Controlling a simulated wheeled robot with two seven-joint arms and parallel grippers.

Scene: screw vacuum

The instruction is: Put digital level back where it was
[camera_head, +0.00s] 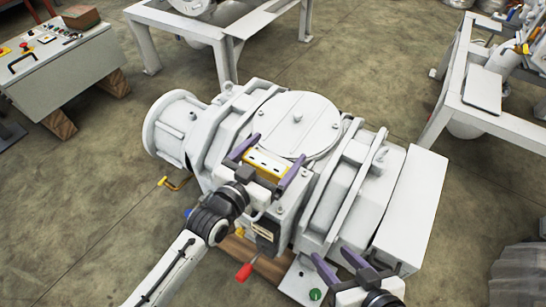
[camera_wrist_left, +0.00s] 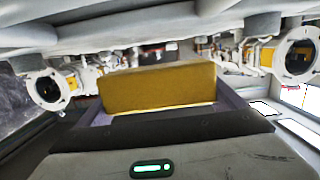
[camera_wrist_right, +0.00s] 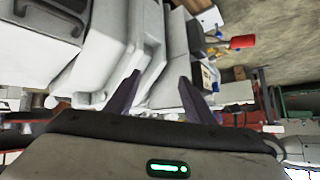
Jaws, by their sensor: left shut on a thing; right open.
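The digital level (camera_head: 266,165) is a yellow bar with a pale face, held just in front of the round lid of the white screw vacuum pump (camera_head: 300,118). My left gripper (camera_head: 268,155) is shut on it, with a purple finger at each end. In the left wrist view the level (camera_wrist_left: 158,87) shows as a plain yellow block between the fingers. Whether it touches the pump cannot be told. My right gripper (camera_head: 340,265) is open and empty near the pump's front right side. Its spread purple fingers (camera_wrist_right: 155,95) show in the right wrist view.
A grey control box (camera_head: 60,65) with a brown block on top stands at the upper left. White metal frames (camera_head: 225,40) stand behind and at the right. A red-handled valve (camera_head: 245,272) sticks out at the pump's front.

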